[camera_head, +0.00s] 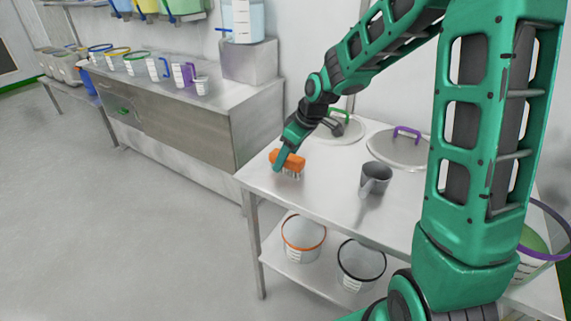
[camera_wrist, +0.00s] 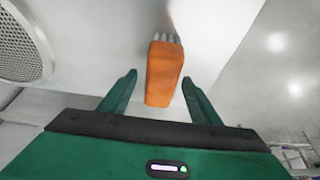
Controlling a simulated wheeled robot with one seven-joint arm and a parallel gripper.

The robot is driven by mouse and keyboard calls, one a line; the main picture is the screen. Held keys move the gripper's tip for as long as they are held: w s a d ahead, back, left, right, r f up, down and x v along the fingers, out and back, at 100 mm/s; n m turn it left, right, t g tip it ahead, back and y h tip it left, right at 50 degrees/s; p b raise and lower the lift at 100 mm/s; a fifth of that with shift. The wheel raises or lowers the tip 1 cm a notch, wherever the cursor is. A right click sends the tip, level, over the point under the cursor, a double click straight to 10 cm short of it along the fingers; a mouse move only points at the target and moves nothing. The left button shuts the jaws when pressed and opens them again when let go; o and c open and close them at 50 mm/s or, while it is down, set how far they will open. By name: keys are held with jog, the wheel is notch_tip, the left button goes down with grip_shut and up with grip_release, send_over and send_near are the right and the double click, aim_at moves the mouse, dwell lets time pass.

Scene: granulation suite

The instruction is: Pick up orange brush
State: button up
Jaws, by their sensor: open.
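The orange brush (camera_head: 287,160) stands on the metal table near its left edge, in the head view. Its pale bristles point down toward the tabletop. In the wrist view the orange brush (camera_wrist: 163,75) lies between the two green fingers, with its bristles at the far end. My gripper (camera_head: 283,161) is at the brush from above in the head view. In the wrist view my gripper (camera_wrist: 160,88) is open, with a gap visible between the brush and each finger. One finger hides part of the brush in the head view.
A grey jug (camera_head: 375,179) stands on the metal table (camera_head: 330,190), right of the brush. Two round lids, one with a green handle (camera_head: 338,113) and one with a purple handle (camera_head: 400,150), lie behind. Buckets (camera_head: 303,238) sit on the lower shelf. Floor at left is clear.

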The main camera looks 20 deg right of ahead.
jog(key=shift+f, duration=0.2)
dwell(0.4)
jog(key=c, duration=1.2)
jog(key=shift+r, duration=0.55)
jog(key=r, duration=0.4)
jog(key=shift+s+a+r, duration=0.1)
jog(key=shift+s+a, duration=0.05)
jog(key=shift+a, duration=0.2)
jog(key=s+a+r, duration=0.2)
jog(key=a, duration=0.1)
jog(key=s+a+r, duration=0.1)
jog(key=a+r, duration=0.1)
jog(key=a, duration=0.1)
jog(key=s+a+r, duration=0.2)
jog(key=a, duration=0.1)
jog(key=shift+s+a+r, duration=0.1)
jog(key=shift+s+a, duration=0.05)
jog(key=shift+s, duration=0.15)
